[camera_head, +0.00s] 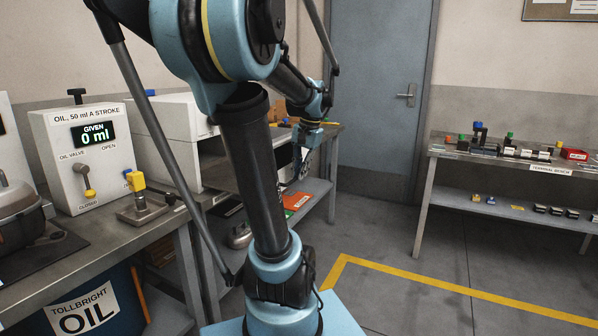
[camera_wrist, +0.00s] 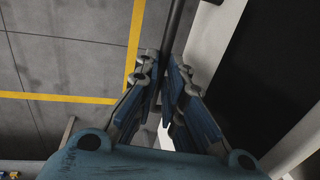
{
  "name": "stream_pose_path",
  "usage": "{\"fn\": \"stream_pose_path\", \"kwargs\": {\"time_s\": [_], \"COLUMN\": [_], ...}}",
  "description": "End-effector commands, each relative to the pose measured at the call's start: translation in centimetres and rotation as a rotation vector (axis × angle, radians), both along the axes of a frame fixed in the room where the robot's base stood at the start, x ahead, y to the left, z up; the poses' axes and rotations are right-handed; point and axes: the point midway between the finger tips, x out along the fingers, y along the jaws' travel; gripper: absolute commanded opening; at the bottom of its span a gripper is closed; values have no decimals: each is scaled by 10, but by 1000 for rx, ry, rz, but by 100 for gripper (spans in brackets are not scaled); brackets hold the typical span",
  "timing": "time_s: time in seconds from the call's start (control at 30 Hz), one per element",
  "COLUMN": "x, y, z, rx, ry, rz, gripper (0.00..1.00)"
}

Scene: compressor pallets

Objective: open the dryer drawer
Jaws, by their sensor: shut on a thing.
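The dryer appears to be the white cabinet (camera_head: 165,140) on the left bench, partly hidden behind my arm. A dark opening shows at its front. In the wrist view a pale frame (camera_wrist: 222,35) borders a large black area on the right. A dark bar (camera_wrist: 173,30), seemingly the drawer's handle, runs between my fingers. My gripper (camera_wrist: 164,72) is shut on this bar. In the head view my gripper (camera_head: 297,165) points down in front of the cabinet, and its contact is too small to make out. How far the drawer is out cannot be told.
An oil unit (camera_head: 85,160) reading 0 ml and a yellow-topped fixture (camera_head: 137,183) stand on the left bench. A terminal bench (camera_head: 462,153) stands at the right. Open floor (camera_head: 400,265) with a yellow line (camera_head: 440,287) lies between the benches.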

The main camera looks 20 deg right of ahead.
Motion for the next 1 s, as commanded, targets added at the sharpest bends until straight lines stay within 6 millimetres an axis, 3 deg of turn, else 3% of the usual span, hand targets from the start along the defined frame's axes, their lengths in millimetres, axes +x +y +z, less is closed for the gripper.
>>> {"fn": "stream_pose_path", "kwargs": {"time_s": [0.23, 0.27, 0.33, 0.77, 1.0], "x": [0, 0, 0, 0, -4], "y": [1, 1, 1, 0, -3], "z": [0, 0, 0, 4, 33], "rx": [1, 1, 1, 0, 0], "ry": [1, 1, 1, 0, 0], "rz": [1, 1, 1, 1, -1], "gripper": [0, 14, 30, 30, 30]}}
